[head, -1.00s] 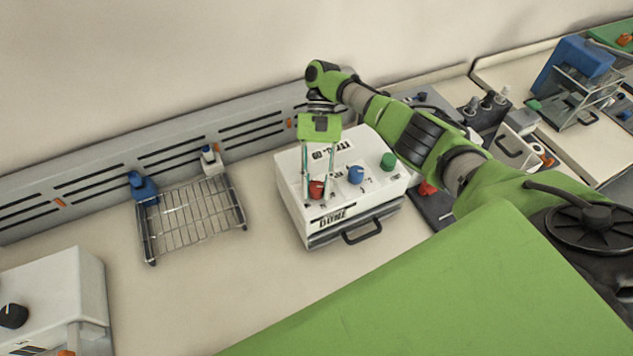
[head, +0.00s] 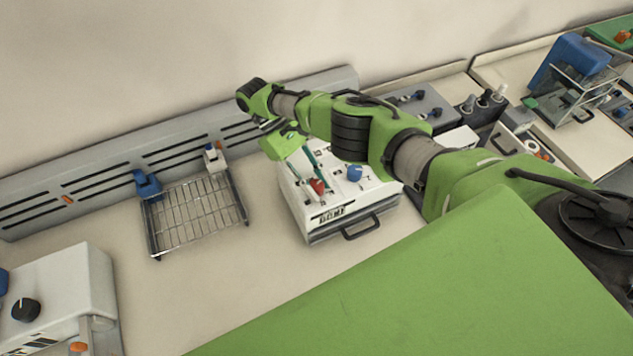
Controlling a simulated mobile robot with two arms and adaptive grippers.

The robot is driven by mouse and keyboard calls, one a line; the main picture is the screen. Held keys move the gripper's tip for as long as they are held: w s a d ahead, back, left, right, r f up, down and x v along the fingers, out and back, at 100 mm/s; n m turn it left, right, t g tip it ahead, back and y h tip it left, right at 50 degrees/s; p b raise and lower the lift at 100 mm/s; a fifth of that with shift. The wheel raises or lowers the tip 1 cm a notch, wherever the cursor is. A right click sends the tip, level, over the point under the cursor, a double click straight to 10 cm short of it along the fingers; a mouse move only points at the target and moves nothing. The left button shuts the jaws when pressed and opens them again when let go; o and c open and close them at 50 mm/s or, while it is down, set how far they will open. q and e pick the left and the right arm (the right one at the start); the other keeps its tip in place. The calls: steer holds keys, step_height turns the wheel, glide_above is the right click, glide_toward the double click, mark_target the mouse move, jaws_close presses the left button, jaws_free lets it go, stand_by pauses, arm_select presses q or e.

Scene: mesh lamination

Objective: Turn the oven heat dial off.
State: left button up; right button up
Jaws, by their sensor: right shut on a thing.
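The white oven box (head: 370,203) stands on the bench in the middle of the head view, with a dark drawer handle on its front. On its sloped top are a red dial (head: 318,187) at the left and a blue dial (head: 355,174) further right. My right gripper (head: 315,176) reaches down from the upper left, tilted, and its fingertips are shut on the red dial. My right arm hides the back right of the oven top, where no green dial shows. My left gripper is out of view.
A wire rack (head: 198,214) with blue and white clips stands left of the oven. Another white device (head: 62,290) with a black knob is at the lower left. The bench between them is clear. Several bottles and a blue device (head: 570,66) stand at the right.

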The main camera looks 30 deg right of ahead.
steer(key=n+t+h, duration=0.1)
steer(key=n+h, duration=0.1)
steer(key=n, duration=0.1)
steer(key=n+t+h, duration=0.2)
steer(key=n, duration=0.1)
steer(key=shift+n, duration=0.3)
steer(key=n+t+h, duration=0.1)
steer(key=n+t, duration=0.1)
steer(key=n, duration=0.1)
steer(key=n+t, duration=0.2)
steer(key=n, duration=0.1)
steer(key=shift+t+h, duration=0.4)
steer(key=shift+n, duration=0.4)
steer(key=o, duration=1.1)
steer(key=shift+a+r, duration=0.2)
steer(key=shift+a, duration=0.05)
steer(key=v, duration=1.1)
steer(key=shift+s+a+r, duration=0.1)
